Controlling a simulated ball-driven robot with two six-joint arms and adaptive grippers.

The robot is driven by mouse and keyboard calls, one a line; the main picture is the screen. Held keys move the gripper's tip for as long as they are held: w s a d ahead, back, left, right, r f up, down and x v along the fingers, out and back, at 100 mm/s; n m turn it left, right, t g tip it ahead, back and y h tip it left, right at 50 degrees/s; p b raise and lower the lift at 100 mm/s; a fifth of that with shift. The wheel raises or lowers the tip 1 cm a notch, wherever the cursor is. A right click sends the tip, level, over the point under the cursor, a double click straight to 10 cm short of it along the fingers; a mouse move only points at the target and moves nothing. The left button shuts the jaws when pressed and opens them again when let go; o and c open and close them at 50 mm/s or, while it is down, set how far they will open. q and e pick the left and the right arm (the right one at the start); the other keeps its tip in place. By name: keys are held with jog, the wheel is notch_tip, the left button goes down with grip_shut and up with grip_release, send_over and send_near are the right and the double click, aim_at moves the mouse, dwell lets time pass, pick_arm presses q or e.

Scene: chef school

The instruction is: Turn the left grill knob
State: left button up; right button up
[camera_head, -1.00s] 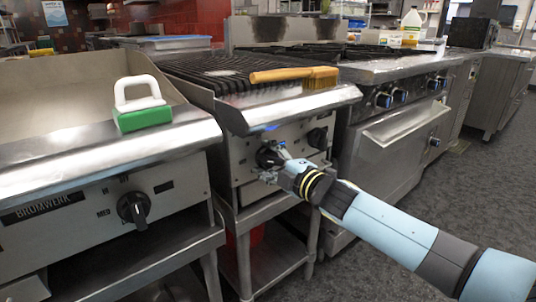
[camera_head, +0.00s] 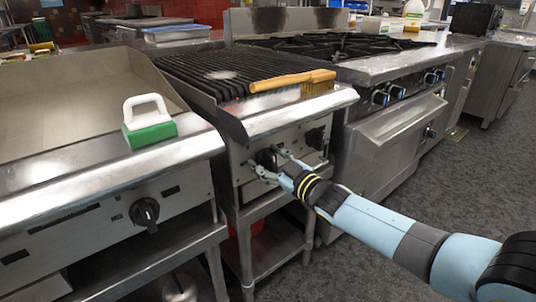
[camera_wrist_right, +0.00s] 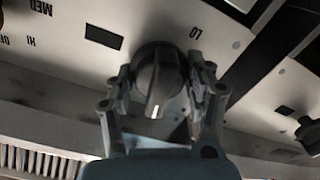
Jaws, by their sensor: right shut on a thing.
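The left grill knob (camera_head: 264,158) is a round black knob on the steel front panel of the charbroiler (camera_head: 242,165). My right gripper (camera_head: 271,162) reaches it from the front right and is shut on it, one finger on each side. In the right wrist view the knob (camera_wrist_right: 158,88) sits between the two fingers, its raised grip running nearly upright in the picture with a pale pointer mark at the lower end. The panel marks LO, MED and HI show around it. The right grill knob (camera_head: 316,138) stands untouched. My left gripper is out of view.
A griddle (camera_head: 60,205) with its own black knob (camera_head: 145,212) stands at left, a green-and-white scrubber (camera_head: 149,125) on its ledge. A wooden-handled brush (camera_head: 292,80) lies on the charbroiler. A range with an oven (camera_head: 400,125) stands at right. Grey floor is free at right.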

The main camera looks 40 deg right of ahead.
jog(key=shift+f+m+p, duration=0.1)
jog(key=shift+m+p, duration=0.35)
jog(key=shift+m, duration=0.55)
jog(key=shift+s, duration=0.1)
jog(key=o, duration=0.9)
jog(key=shift+d, duration=0.1)
jog(key=s, duration=1.2)
jog(key=shift+d, duration=0.45)
